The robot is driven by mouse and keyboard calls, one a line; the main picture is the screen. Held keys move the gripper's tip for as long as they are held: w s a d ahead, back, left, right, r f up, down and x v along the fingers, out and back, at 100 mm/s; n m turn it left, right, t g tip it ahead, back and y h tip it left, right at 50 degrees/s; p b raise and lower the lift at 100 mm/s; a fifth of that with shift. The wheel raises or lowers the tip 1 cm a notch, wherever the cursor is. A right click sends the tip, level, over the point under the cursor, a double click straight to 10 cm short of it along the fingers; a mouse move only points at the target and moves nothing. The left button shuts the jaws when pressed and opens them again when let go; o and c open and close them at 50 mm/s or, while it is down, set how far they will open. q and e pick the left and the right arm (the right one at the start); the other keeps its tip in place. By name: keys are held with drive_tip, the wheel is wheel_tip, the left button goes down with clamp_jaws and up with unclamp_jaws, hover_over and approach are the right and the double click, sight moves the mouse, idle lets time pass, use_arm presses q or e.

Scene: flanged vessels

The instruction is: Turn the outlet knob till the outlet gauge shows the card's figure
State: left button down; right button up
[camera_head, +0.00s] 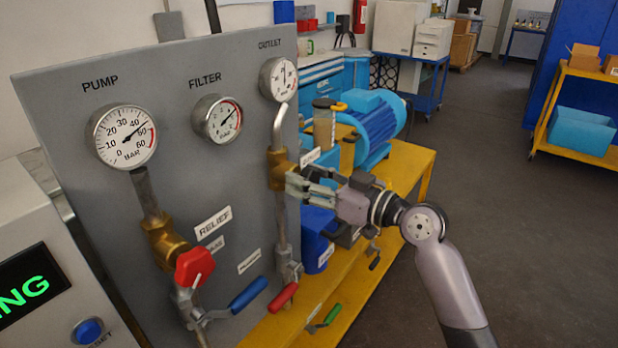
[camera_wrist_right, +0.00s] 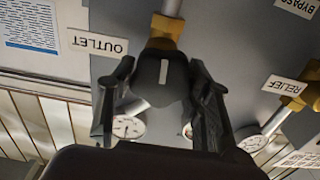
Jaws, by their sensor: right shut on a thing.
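The outlet gauge (camera_head: 280,79) is at the top right of the grey panel in the head view. Its needle points roughly upward, but its figures are too small to read. My right gripper (camera_head: 300,185) is in front of the brass outlet valve (camera_head: 278,170) below that gauge. In the right wrist view my right gripper (camera_wrist_right: 164,80) is shut on the black outlet knob (camera_wrist_right: 165,76), which has a white stripe. In the head view the gripper hides the knob. I cannot make out the card with its figure. My left gripper is not in view.
The pump gauge (camera_head: 125,137) and the filter gauge (camera_head: 217,119) are left on the panel. A red relief knob (camera_head: 195,266) and a blue-handled valve (camera_head: 249,294) are below. A blue motor (camera_head: 372,118) stands on the yellow bench behind my arm. Open floor lies at the right.

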drive_tip(key=shift+m, duration=0.3)
drive_tip(key=m+p, duration=0.1)
drive_tip(key=m, duration=0.1)
drive_tip(key=shift+w+r+m+p, duration=0.1)
drive_tip(key=shift+m+p, duration=0.2)
drive_tip(key=shift+p, duration=0.05)
drive_tip(key=shift+d+m+p, duration=0.1)
drive_tip(key=shift+m+p, duration=0.6)
drive_tip(key=shift+m, duration=0.8)
drive_tip(key=o, duration=1.1)
drive_tip(key=shift+d, duration=0.1)
drive_tip(key=v, duration=1.2)
